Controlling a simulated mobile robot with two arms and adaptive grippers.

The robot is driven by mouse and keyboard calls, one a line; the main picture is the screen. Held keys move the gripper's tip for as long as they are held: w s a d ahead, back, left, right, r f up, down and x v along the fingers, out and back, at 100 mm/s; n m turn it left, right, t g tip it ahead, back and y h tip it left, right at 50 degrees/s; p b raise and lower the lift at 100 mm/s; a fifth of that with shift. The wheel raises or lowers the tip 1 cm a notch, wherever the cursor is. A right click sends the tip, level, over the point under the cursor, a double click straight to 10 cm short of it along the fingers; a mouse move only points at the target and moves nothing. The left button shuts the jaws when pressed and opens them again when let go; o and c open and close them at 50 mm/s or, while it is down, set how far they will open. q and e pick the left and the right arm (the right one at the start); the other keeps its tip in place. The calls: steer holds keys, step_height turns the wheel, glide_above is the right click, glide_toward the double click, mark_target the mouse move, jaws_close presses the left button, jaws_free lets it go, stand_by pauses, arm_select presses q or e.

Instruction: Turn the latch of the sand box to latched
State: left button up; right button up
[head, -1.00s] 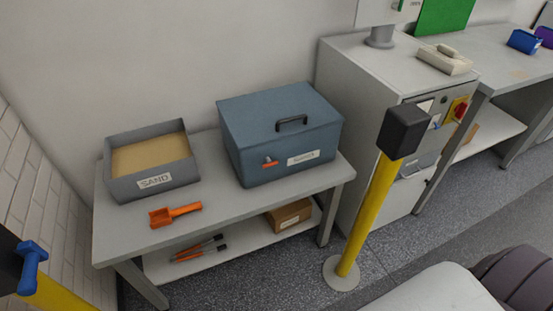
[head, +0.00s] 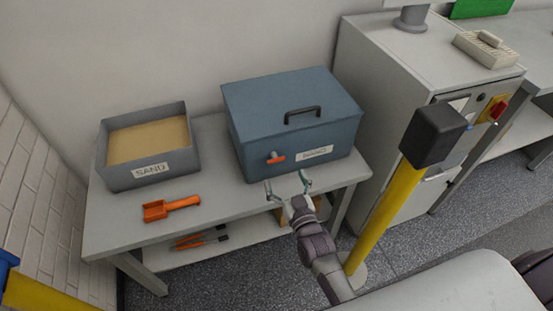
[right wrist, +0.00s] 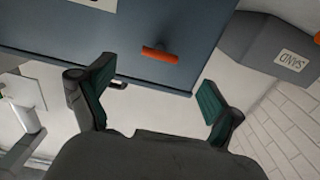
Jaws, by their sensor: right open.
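The blue-grey lidded box (head: 292,115) stands on the grey bench, lid down, with a black handle on top. Its orange latch (head: 276,157) is on the front face, left of a white label too small to read. The latch lever lies about horizontal, slightly tilted; it also shows in the right wrist view (right wrist: 160,54). My right gripper (head: 287,182) is open and empty in front of the box, just below the latch and apart from it. In the right wrist view its spread fingers (right wrist: 155,95) frame the space before the latch. My left gripper is not in view.
An open tray labelled SAND (head: 151,184) and an orange scoop (head: 170,207) are on the bench (head: 226,206), left of the box. A yellow post with a black head (head: 433,133) stands to the right, before a grey cabinet (head: 379,95). Tools lie on the lower shelf.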

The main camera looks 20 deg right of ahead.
mark_target(276, 159)
steer(key=w, duration=0.7)
steer(key=shift+w+a+f, duration=0.1)
steer(key=shift+w, duration=0.25)
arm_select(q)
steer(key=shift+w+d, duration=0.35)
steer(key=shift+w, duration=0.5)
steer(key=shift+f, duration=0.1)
arm_select(e)
steer(key=shift+c, duration=0.4)
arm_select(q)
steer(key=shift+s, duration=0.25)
arm_select(e)
steer(key=c, duration=1.1)
